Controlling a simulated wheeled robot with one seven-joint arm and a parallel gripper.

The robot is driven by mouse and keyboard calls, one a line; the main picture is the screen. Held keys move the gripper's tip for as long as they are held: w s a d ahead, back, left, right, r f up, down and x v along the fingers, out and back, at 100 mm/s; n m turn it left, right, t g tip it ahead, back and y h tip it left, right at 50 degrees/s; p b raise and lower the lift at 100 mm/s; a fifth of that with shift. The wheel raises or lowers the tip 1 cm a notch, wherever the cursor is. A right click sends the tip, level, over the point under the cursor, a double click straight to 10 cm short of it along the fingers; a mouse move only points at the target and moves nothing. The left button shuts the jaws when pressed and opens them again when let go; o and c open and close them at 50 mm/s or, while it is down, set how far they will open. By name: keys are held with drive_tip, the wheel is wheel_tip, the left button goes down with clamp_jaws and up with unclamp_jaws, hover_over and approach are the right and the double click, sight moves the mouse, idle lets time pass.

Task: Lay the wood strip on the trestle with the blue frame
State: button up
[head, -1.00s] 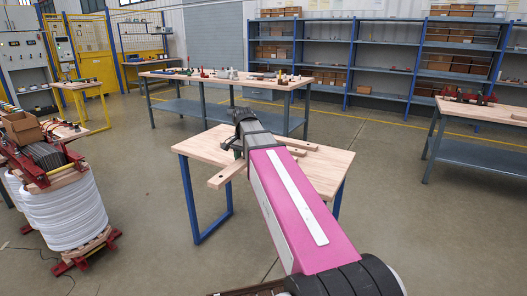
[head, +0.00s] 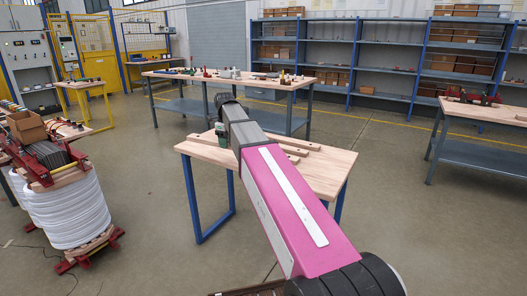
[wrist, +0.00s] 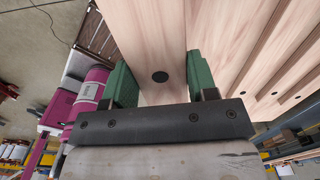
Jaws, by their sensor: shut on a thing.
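The trestle with the blue frame (head: 188,190) stands in the middle of the head view with a pale wooden top (head: 320,175). My gripper (head: 221,135) is over the far left part of that top, and my arm hides part of it. In the wrist view its green fingers (wrist: 160,85) are shut on a wood strip (wrist: 150,30) with a dark hole near its end. In the head view my arm mostly hides the held strip. Other wood strips (head: 292,141) lie on the trestle top, and they show right of the held one in the wrist view (wrist: 235,35).
A long workbench (head: 225,82) with small items stands behind the trestle. Another bench (head: 480,110) is at the right, and blue shelving (head: 385,60) lines the back wall. A white coil unit (head: 65,210) stands at the left. Floor around the trestle is clear.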

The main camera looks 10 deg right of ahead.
drive_tip(key=shift+w+a+r+m, duration=0.2)
drive_tip(key=shift+w+m, duration=0.15)
drive_tip(key=shift+m, duration=0.25)
drive_tip(key=shift+w+d+f, duration=0.2)
drive_tip(key=shift+d, duration=0.05)
drive_tip(key=w+d+f, duration=0.1)
drive_tip(key=d+f, duration=0.1)
drive_tip(key=d, duration=0.1)
drive_tip(key=w+d+f, duration=0.2)
drive_tip(key=d, duration=0.1)
drive_tip(key=w+d+f, duration=0.2)
drive_tip(key=d, duration=0.1)
drive_tip(key=shift+d+f, duration=0.35)
drive_tip(key=shift+f, duration=1.95)
drive_tip(key=shift+f, duration=0.15)
drive_tip(key=o, duration=1.2)
wheel_tip(320, 180, up, 12)
drive_tip(key=shift+r, duration=0.15)
